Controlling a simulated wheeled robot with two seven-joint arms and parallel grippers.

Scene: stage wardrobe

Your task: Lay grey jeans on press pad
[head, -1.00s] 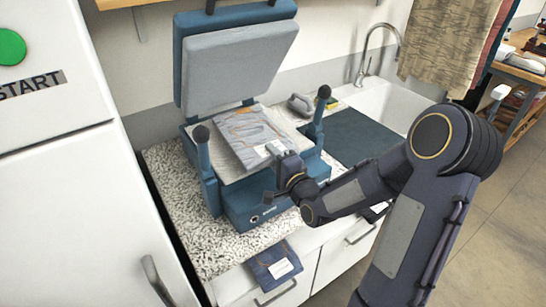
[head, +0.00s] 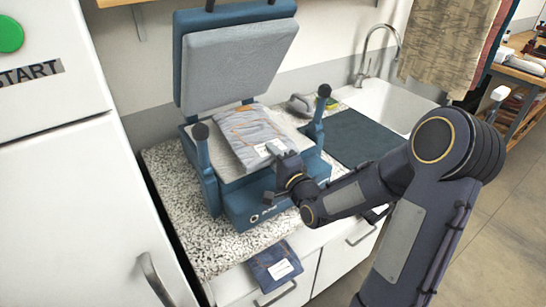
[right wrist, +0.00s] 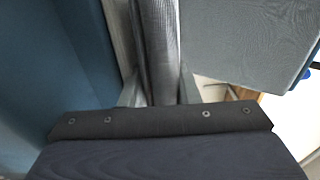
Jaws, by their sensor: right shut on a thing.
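The grey jeans (head: 250,135), folded flat with orange stitching and a white label, lie over the pad of the blue clothes press (head: 245,208). The press stands open, its grey upper plate (head: 238,60) raised. Some of the pale press pad (head: 290,130) shows beside the jeans. My right gripper (head: 279,152) is at the front edge of the jeans, by the label, and is shut on them. In the right wrist view, grey cloth (right wrist: 158,50) runs between the fingers. The wrist view does not show how the jeans rest on the pad. My left gripper is not in view.
Two upright posts with black knobs (head: 200,131) flank the pad. Folded blue jeans (head: 274,266) lie at the counter's front edge. A sink (head: 392,108) and dark mat (head: 355,137) are to the right, a white cabinet (head: 70,200) left.

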